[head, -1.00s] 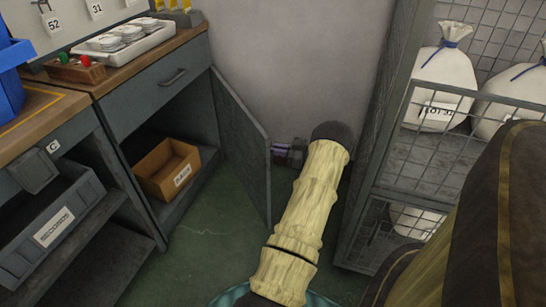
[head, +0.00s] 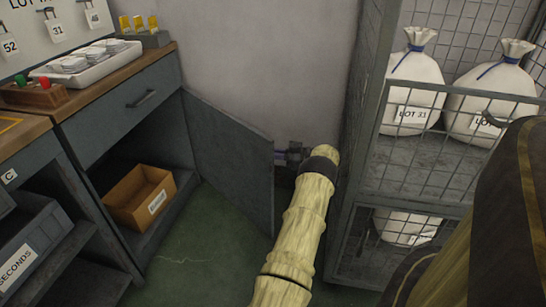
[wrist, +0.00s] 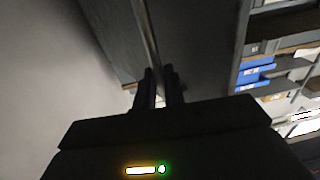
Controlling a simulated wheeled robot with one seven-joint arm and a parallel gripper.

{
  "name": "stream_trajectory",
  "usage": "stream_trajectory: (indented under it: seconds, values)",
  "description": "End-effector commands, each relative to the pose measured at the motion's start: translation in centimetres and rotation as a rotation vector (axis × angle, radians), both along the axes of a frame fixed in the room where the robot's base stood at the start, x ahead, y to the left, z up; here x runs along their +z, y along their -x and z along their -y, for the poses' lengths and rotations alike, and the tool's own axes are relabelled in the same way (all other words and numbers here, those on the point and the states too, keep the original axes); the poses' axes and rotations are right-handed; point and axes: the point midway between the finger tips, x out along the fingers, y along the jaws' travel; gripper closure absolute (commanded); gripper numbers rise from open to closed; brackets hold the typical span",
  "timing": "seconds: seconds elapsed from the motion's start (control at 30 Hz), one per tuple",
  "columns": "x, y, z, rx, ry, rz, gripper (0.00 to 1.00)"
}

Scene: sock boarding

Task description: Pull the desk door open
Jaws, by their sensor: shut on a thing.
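The grey desk door (head: 232,163) stands swung wide open from the desk, hinged on the side by the wall. Its free edge points to the right, toward the wire cage. My gripper (head: 281,155) is at this free edge, partly hidden behind my wrist in the head view. In the wrist view my gripper (wrist: 158,88) has its two dark fingers closed on either side of the door's thin edge (wrist: 148,40). The door's handle cannot be made out. The open cupboard holds an orange-brown labelled box (head: 140,197).
The desk (head: 120,104) has a drawer above the cupboard and a white tray (head: 85,62) on top. A wire cage (head: 350,190) with white sacks (head: 415,85) stands close at right. The wall (head: 260,60) is behind the door. Green floor (head: 205,250) is clear in front.

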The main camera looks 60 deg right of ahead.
Motion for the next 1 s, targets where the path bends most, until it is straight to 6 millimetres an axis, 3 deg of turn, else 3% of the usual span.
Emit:
stream_trajectory:
  seconds: [0.03, 0.3, 0.33, 0.4, 0.43, 0.77, 1.0]
  values:
    - [0.4, -0.9, -0.2, 0.004, 0.004, 0.011, 1.00]
    - [0.4, -0.9, -0.2, 0.004, 0.004, 0.011, 1.00]
    - [0.4, -0.9, -0.2, 0.004, 0.004, 0.012, 0.83]
    - [0.4, -0.8, -0.2, 0.003, 0.003, 0.010, 0.70]
    - [0.4, -0.7, -0.2, 0.003, 0.003, 0.009, 0.68]
    - [0.2, -0.3, 0.0, 0.000, 0.001, 0.005, 0.68]
    - [2.5, -0.4, -0.1, 0.002, 0.002, 0.004, 0.68]
